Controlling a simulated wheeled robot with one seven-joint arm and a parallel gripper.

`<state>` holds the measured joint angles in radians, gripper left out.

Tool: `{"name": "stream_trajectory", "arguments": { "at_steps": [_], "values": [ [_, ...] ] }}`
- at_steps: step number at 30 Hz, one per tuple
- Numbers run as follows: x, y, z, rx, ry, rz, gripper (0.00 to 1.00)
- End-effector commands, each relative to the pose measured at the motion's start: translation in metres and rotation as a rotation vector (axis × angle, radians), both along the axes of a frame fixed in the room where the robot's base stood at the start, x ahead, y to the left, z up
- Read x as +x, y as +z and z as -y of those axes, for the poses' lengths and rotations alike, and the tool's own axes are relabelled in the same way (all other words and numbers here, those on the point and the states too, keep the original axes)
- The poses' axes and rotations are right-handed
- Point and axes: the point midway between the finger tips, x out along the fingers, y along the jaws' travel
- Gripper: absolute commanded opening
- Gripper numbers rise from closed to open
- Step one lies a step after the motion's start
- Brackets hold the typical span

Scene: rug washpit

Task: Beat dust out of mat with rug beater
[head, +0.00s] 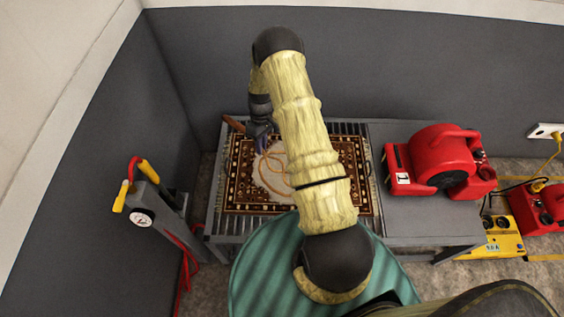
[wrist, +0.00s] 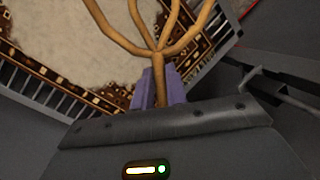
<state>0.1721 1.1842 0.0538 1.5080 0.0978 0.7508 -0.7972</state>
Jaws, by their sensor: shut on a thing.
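The mat (head: 236,190), brown with a patterned border, lies on the slatted grey bench. A pale dusty patch (head: 268,185) covers its middle; the patch also shows in the wrist view (wrist: 70,45). My gripper (head: 260,140) is over the mat's upper left part, shut on the rug beater. The beater's tan looped head (head: 272,168) is over the pale patch, and its brown handle end (head: 233,123) sticks out to the left. In the wrist view the beater (wrist: 158,62) runs out from between the purple fingers (wrist: 158,88). I cannot tell whether its head touches the mat. My arm hides part of the mat.
A red blower (head: 440,160) stands on the bench's plain right part. A grey post with a gauge and yellow-red handles (head: 145,195) stands left of the bench. A yellow unit (head: 497,238) and another red machine (head: 545,207) sit on the floor at right. Grey walls are close behind and left.

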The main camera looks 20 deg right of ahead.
Motion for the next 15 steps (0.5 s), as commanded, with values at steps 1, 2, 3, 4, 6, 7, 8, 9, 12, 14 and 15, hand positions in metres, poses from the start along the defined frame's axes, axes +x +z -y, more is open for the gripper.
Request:
{"name": "stream_trajectory", "arguments": {
  "at_steps": [1,2,3,4,6,7,8,9,12,14,15],
  "values": [
    [0.001,-0.016,0.004,-0.002,0.041,0.003,0.0],
    [0.0,-0.02,0.006,-0.002,0.068,0.003,0.0],
    [0.0,-0.024,0.01,-0.003,0.103,0.003,0.0],
    [0.0,-0.027,0.012,-0.004,0.128,0.004,0.0],
    [-0.001,-0.035,0.018,-0.005,0.188,0.004,0.0],
    [-0.002,-0.038,0.02,-0.004,0.215,0.004,0.0],
    [-0.002,-0.041,0.023,-0.006,0.24,0.005,0.0],
    [-0.002,-0.045,0.026,-0.006,0.274,0.006,0.0],
    [-0.004,-0.056,0.035,-0.008,0.359,0.007,0.0],
    [-0.004,-0.062,0.04,-0.008,0.41,0.009,0.0],
    [-0.005,-0.066,0.043,-0.008,0.443,0.009,0.0]
  ]
}}
